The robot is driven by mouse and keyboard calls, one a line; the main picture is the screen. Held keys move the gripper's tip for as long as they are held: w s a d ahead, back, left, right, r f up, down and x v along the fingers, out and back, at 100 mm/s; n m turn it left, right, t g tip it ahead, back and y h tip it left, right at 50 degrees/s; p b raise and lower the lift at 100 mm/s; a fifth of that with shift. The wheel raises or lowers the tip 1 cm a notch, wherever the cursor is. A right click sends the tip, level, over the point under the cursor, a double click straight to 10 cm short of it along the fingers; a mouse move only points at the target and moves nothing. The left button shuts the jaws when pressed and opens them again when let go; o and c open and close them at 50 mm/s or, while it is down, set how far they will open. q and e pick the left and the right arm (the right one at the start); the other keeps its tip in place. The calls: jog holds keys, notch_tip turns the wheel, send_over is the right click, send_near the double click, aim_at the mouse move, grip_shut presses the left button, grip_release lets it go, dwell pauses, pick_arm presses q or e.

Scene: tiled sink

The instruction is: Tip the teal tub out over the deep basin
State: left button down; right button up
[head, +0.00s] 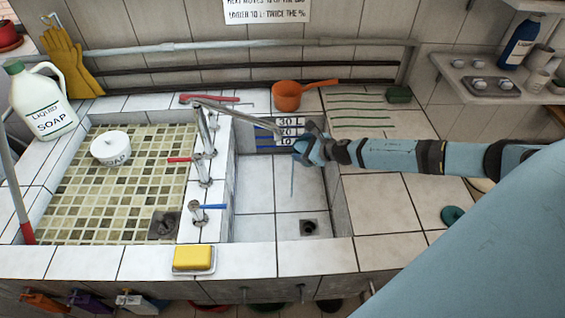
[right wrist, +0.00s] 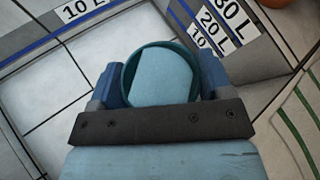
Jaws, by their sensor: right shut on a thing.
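My right gripper (head: 308,150) reaches in from the right over the deep basin (head: 258,205), high above its floor and near the back wall with its litre marks. In the right wrist view its two blue fingers are shut on the teal tub (right wrist: 128,72), one on each side. The round rim of the tub shows there, with a pale blue round area inside; I cannot tell whether that is liquid. In the head view the tub is small and mostly merged with the fingers. A thin bluish vertical line hangs below it. My left gripper is not in view.
A drain (head: 308,228) lies in the basin floor. Left of it are taps (head: 203,150) and a shallow mosaic basin (head: 130,205) with a white soap tub (head: 112,148). An orange dipper (head: 288,96) stands behind. A yellow sponge (head: 193,256) lies at the front ledge. The right counter holds a teal round thing (head: 453,216).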

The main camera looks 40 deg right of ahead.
aim_at(296, 150)
jog(key=shift+s+a+r+n+h+p, duration=0.1)
jog(key=shift+a+r+n+h+p, duration=0.1)
jog(key=shift+a+p, duration=0.35)
jog(key=shift+a+r+n+h+p, duration=0.15)
jog(key=shift+a+n+h+p, duration=0.1)
jog(key=shift+p, duration=0.6)
jog(key=shift+s+a+r+n+h+p, duration=0.15)
jog(key=shift+a+n+h+p, duration=0.1)
jog(key=shift+a+p, duration=0.2)
jog(key=shift+w+a+r+n+h+p, duration=0.1)
jog(key=shift+a+n+p, duration=0.15)
jog(key=shift+p, duration=0.2)
jog(key=shift+f, duration=0.1)
jog(key=shift+a, duration=0.15)
jog(key=shift+h, duration=0.3)
jog(key=shift+s+a+r+n+t+h+p, duration=0.15)
jog(key=shift+a+r+n+t+h+p, duration=0.25)
jog(key=shift+n+h+p, duration=0.3)
jog(key=shift+a+r+n+h, duration=0.1)
jog(key=shift+a+n+h, duration=0.1)
jog(key=shift+n+h, duration=0.3)
jog(key=shift+a+r+n, duration=0.1)
jog(key=shift+a+n, duration=0.05)
jog(key=shift+n, duration=0.2)
